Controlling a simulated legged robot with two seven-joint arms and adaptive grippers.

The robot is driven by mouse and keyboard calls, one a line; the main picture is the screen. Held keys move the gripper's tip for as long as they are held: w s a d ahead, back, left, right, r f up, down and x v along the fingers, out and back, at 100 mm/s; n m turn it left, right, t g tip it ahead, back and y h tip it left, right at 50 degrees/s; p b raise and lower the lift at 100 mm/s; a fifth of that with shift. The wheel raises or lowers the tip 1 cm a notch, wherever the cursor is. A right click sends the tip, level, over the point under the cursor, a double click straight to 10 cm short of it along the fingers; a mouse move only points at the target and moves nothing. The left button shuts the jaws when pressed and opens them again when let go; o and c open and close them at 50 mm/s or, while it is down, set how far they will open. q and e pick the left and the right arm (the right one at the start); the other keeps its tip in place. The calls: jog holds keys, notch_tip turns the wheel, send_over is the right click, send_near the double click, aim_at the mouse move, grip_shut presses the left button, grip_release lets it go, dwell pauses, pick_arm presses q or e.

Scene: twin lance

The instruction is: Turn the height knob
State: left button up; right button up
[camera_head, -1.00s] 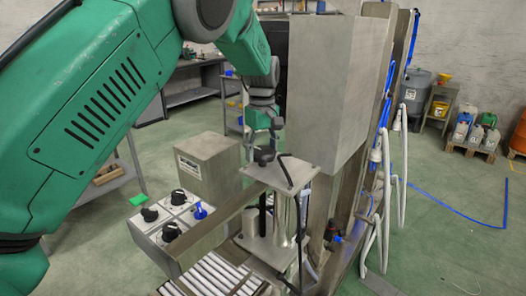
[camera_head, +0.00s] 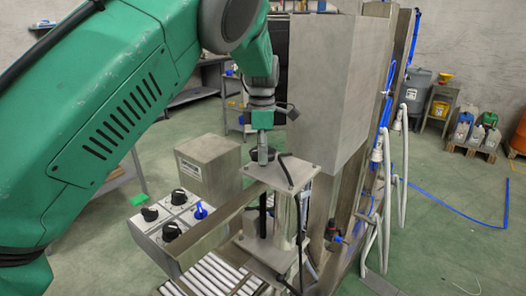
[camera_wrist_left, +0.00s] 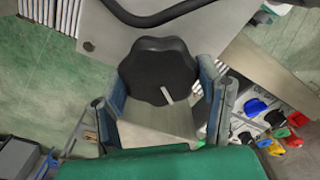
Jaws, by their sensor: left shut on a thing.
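The height knob (camera_wrist_left: 158,72) is a black, lobed knob with a white pointer mark. It sits on top of a grey metal plate (camera_head: 292,172) on a post stand; in the head view its dark rim (camera_head: 257,157) shows around my fingers. My left gripper (camera_head: 262,154) reaches down onto it from above. In the left wrist view the gripper's fingers (camera_wrist_left: 162,112) stand on both sides of the knob and are shut on it. The fingertip contact is partly hidden. My right gripper is in neither view.
A control box (camera_head: 180,228) with several black knobs and one blue knob stands left of the stand. A grey box (camera_head: 208,168) is behind it. A tall metal housing (camera_head: 325,90) rises close on the right. White rollers (camera_head: 215,282) lie in front.

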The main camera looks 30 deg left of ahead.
pick_arm(q)
jog(key=n, duration=0.6)
jog(key=shift+w+r, duration=0.15)
jog(key=shift+r, duration=0.15)
jog(key=n, duration=0.6)
jog(key=shift+n, duration=0.3)
jog(key=shift+d, duration=0.1)
jog(key=o, duration=1)
jog(key=shift+f, duration=0.1)
jog(key=shift+o, duration=0.8)
jog(key=shift+f, duration=0.15)
notch_tip(320, 180, up, 12)
